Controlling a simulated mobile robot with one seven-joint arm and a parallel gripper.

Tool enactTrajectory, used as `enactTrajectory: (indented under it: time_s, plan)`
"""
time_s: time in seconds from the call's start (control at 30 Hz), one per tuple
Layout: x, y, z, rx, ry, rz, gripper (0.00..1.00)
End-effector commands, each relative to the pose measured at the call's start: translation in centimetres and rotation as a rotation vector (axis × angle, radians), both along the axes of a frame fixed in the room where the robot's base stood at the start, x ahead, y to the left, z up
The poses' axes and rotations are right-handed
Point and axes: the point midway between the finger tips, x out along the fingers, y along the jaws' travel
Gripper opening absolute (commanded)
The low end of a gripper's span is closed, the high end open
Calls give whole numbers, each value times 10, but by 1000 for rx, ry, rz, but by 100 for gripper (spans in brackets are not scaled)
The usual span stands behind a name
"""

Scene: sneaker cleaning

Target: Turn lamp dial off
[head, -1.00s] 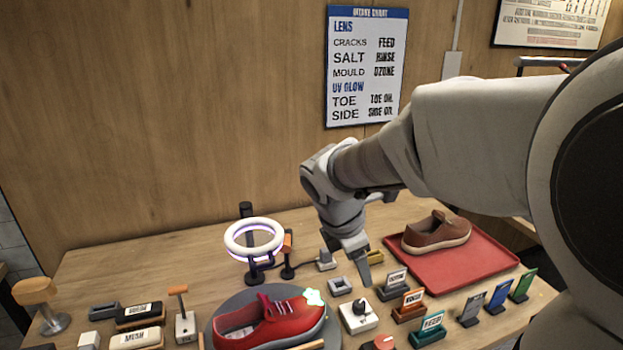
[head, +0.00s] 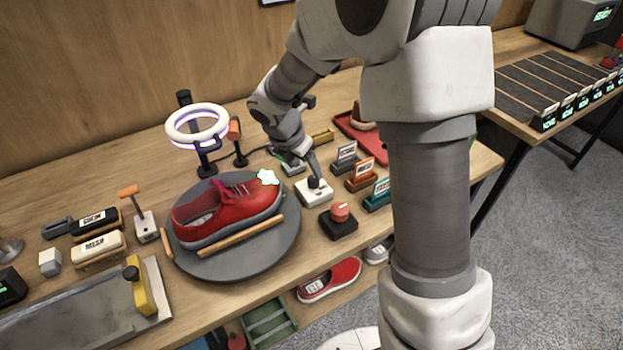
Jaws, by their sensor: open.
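The ring lamp (head: 197,125) stands at the back left of the table and glows white with a violet edge. A white box with a black dial (head: 314,191) sits right of the round turntable. My gripper (head: 308,168) points down just behind and above this dial, with its fingertips close to it. Its jaws are open, with nothing seen between them. Whether a fingertip touches the dial cannot be told.
A red shoe (head: 228,212) with a pale glowing patch lies on the grey turntable (head: 270,250). A red knob on a black base (head: 339,220) stands in front of the dial. Small label holders (head: 361,177) stand to its right. A red tray (head: 358,127) is behind.

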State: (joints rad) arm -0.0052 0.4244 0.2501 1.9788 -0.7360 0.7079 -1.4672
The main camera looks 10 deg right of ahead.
Motion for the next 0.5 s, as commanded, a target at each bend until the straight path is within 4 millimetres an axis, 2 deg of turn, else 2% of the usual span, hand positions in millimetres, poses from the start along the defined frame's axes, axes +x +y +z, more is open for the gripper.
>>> enactTrajectory:
  time_s: [0.03, 0.2, 0.3, 0.5]
  plan:
    - [2, -3, -13, 0, 4, 0, 70]
    - [9, -12, -39, 0, 2, 1, 70]
    - [12, -15, -49, 0, 1, 0, 70]
    - [15, -18, -57, 0, 0, 0, 70]
